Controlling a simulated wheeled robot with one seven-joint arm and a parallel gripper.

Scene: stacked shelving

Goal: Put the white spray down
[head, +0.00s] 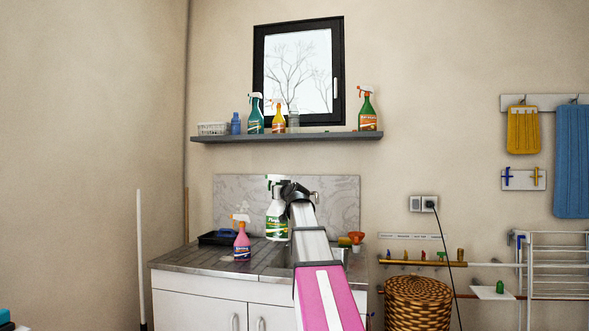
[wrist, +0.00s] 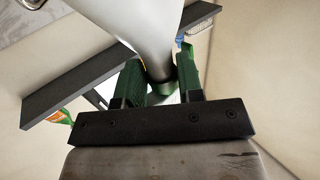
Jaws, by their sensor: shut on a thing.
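The white spray (head: 276,222) is a white bottle with a green label and a green and white trigger head. It is upright in the head view, in front of the marbled backsplash. My gripper (head: 287,190) is shut on its upper part. In the wrist view, the white spray (wrist: 148,25) runs up from between the green fingers of my gripper (wrist: 161,85). The countertop (head: 185,258) is below the bottle; I cannot tell whether its base touches it.
A pink spray bottle (head: 242,245) and a dark tray (head: 218,238) stand on the counter to the left. An orange funnel (head: 356,238) is at its right end. The wall shelf (head: 290,136) above holds several bottles and a basket. A wicker basket (head: 418,305) stands right of the cabinet.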

